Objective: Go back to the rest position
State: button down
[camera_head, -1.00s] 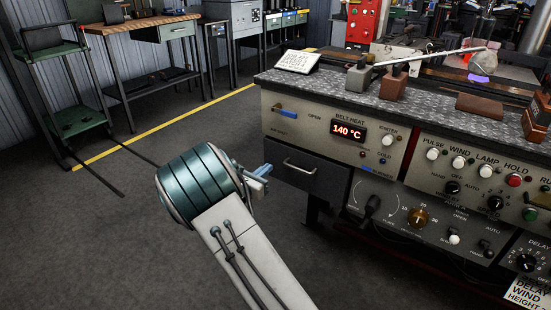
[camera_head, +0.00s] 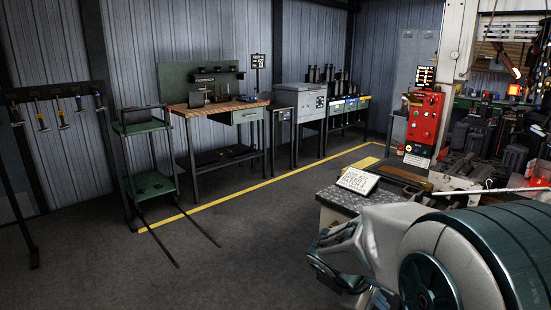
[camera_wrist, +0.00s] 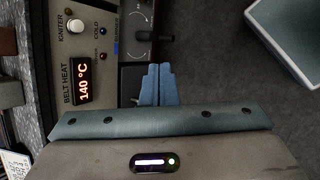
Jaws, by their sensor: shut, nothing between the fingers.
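In the wrist view my gripper (camera_wrist: 159,72) has its two blue fingers together, with nothing held between them. It hangs in front of the machine console (camera_wrist: 128,22), beside the panel with the 140 °C belt heat display (camera_wrist: 83,82). The fingertips look apart from the panel, though the gap is hard to judge. In the head view my arm fills the lower right corner close to the camera. The fingers cannot be made out there.
The patterned bench top (camera_head: 340,197) with a white sign (camera_head: 358,181) lies behind my arm. A green cart (camera_head: 142,125) and a wooden workbench (camera_head: 215,105) stand along the back wall.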

jog(key=s+a+r+m+t+y+p, duration=0.1)
jog(key=s+a+r+m+y+p, duration=0.2)
jog(key=r, duration=0.5)
jog(key=s+a+r+m+y+p, duration=0.4)
jog(key=s+r+m+p, duration=0.2)
jog(key=s, duration=0.4)
jog(key=shift+s+a+r+t+y+p, duration=0.15)
jog(key=shift+a+r+t+y+p, duration=0.2)
jog(key=shift+r+p, duration=0.6)
